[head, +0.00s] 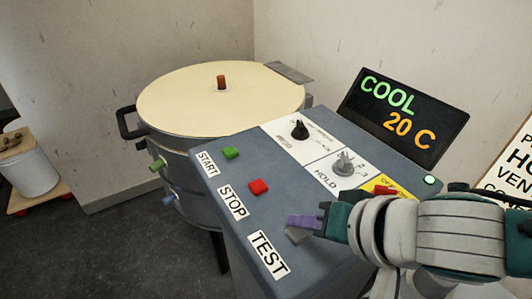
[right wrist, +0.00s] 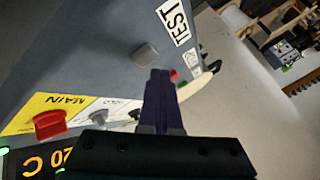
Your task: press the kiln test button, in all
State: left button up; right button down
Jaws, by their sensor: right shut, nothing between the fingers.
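The grey test button (head: 297,235) sits on the sloping control panel beside the TEST label (head: 268,255). In the right wrist view the grey button (right wrist: 145,53) stands out from the panel near its TEST label (right wrist: 174,21). My right gripper (head: 292,221) is shut and empty, its purple fingertips just above the button in the head view and partly overlapping it. In the right wrist view the shut fingertips (right wrist: 160,73) are close beside the button; I cannot tell whether they touch it. My left gripper is not in view.
The green start button (head: 231,152) and red stop button (head: 258,187) are on the same panel (head: 225,183). Two knobs and a red main switch (head: 384,190) lie along its far side. A display (head: 402,118) reads COOL 20 C. The round kiln (head: 190,100) stands behind.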

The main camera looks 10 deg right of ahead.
jog(key=shift+f, duration=0.2)
jog(key=shift+f+b, duration=0.3)
dwell(0.5)
jog(key=shift+f+b, duration=0.35)
jog(key=shift+f, duration=0.15)
dwell(0.3)
jog(key=shift+r, duration=0.1)
jog(key=shift+r+p, duration=0.9)
jog(key=shift+p, duration=0.15)
